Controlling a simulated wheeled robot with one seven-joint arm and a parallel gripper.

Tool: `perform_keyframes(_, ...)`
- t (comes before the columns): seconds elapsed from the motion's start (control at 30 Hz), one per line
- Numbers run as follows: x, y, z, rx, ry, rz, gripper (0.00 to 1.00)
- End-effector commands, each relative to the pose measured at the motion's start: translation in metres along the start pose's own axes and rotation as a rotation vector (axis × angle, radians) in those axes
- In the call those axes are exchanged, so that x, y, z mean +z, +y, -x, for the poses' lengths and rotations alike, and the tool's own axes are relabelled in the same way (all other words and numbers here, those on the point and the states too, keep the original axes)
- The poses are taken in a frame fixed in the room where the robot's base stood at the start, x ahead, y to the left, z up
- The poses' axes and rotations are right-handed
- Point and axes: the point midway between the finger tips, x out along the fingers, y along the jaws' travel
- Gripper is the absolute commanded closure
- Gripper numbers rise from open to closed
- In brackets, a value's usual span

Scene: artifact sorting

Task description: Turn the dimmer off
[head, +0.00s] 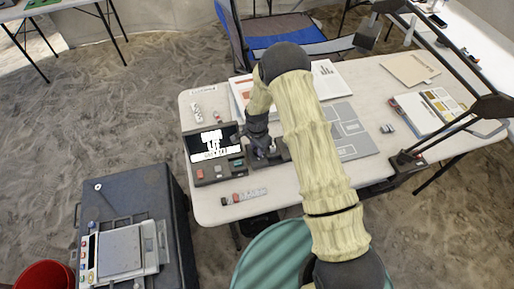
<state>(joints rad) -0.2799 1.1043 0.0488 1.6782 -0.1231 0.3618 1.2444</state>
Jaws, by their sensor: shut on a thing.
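A dark control box (205,172) with a bright white display (210,143) stands at the left end of the white table. It has a red button and small greenish buttons along its front. My gripper (262,152) points down at the box's right end and is shut on a small part there, which looks like the dimmer. The gripper and arm hide most of that part, so its shape and setting cannot be told. My pale arm reaches in from the lower right, above the table.
The white table (222,212) also bears a small strip of blocks (250,195), papers, a grey board (350,133) and a dark lamp arm (440,140). A dark case with a scale (120,252) stands at lower left. A blue chair (285,30) stands behind.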

Motion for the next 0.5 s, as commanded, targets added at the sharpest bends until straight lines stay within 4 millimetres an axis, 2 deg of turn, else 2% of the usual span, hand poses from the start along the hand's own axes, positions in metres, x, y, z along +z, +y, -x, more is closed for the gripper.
perform_keyframes(0.27, 0.0001, -0.0002, -0.0016, -0.001, 0.0, 0.165, 0.98)
perform_keyframes(0.5, 0.0002, -0.0001, -0.0019, 0.0, -0.001, 0.379, 0.98)
